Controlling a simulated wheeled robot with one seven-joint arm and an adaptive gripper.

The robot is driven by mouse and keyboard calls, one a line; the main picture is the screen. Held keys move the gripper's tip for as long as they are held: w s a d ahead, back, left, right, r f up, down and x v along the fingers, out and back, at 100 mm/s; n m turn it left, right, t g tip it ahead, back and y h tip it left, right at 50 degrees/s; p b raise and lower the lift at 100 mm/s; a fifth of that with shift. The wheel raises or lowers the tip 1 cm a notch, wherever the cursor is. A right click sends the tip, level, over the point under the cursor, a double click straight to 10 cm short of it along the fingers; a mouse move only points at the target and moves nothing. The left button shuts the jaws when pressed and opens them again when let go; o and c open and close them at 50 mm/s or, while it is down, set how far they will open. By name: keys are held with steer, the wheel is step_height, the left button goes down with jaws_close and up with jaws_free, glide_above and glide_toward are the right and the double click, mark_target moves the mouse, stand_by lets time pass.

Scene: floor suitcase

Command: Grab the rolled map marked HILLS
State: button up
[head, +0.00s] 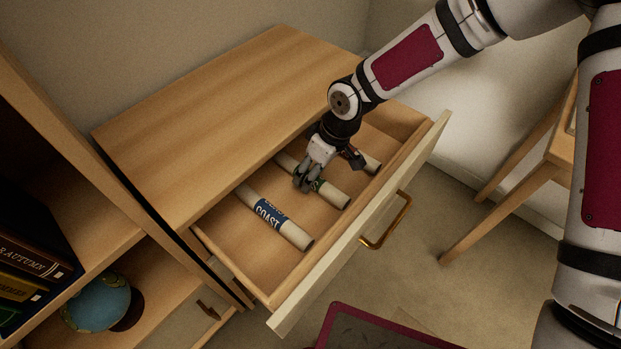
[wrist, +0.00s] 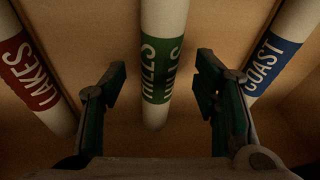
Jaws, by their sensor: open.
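The rolled map marked HILLS, pale with a green band, lies in the open drawer in the middle of three rolls; it shows in the wrist view (wrist: 162,65) and partly in the head view (head: 333,197). My gripper (head: 312,186) is open above it, hiding part of it in the head view. In the wrist view my gripper's fingers (wrist: 160,88) stand apart, one on each side of the HILLS roll's near part. I see gaps between the fingers and the roll. I cannot tell how far above it the fingertips are.
The COAST roll (head: 277,219), with a blue band, lies on one side of HILLS. The LAKES roll (wrist: 30,75), with a red band, lies on the other. The drawer front (head: 362,222) and its walls enclose them. The cabinet top (head: 225,120) overhangs the drawer's back.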

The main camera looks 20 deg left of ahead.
steer(key=shift+x, duration=0.75)
steer(key=shift+c, duration=0.2)
steer(key=c, duration=1.2)
steer(key=shift+r, duration=0.1)
steer(key=shift+c, duration=0.2)
